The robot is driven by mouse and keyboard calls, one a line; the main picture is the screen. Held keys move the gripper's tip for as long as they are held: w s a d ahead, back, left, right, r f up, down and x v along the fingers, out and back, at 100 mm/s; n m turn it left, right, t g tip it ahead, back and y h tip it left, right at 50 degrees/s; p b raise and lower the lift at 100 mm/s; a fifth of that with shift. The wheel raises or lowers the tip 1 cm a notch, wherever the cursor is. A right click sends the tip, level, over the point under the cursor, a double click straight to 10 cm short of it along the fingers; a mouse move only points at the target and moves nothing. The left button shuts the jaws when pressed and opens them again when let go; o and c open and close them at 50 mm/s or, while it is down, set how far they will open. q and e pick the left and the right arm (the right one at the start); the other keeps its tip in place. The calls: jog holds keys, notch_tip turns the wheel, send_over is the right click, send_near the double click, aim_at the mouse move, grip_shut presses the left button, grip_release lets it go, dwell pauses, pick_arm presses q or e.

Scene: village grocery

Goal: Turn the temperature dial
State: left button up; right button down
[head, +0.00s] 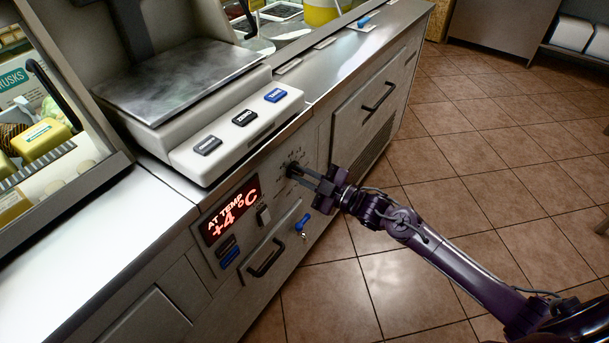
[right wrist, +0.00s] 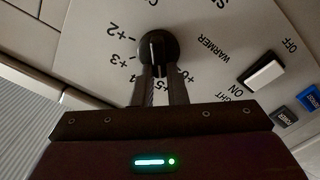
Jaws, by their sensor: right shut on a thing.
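The temperature dial is a round black knob (right wrist: 158,49) on a pale panel in the right wrist view, ringed by marks such as +2, +3 and +5 and the word WARMER. In the head view the dial (head: 292,170) is on the counter front, partly hidden by the gripper. My right gripper (right wrist: 159,70) is shut on the dial, its two fingers on either side of the knob's grip; it also shows in the head view (head: 300,175). A red display (head: 231,210) reads AT TEMP +4 °C. My left gripper is not in view.
A white rocker switch (right wrist: 265,71) and blue and black buttons sit beside the dial. Below are a drawer handle (head: 265,258) and a blue key (head: 302,222). A scale (head: 185,80) stands on the counter above. The tiled floor (head: 480,130) at right is clear.

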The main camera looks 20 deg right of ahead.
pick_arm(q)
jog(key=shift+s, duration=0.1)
pick_arm(e)
jog(key=c, duration=1.5)
grip_release()
jog(key=shift+c, duration=0.2)
jog(key=shift+o, duration=0.5)
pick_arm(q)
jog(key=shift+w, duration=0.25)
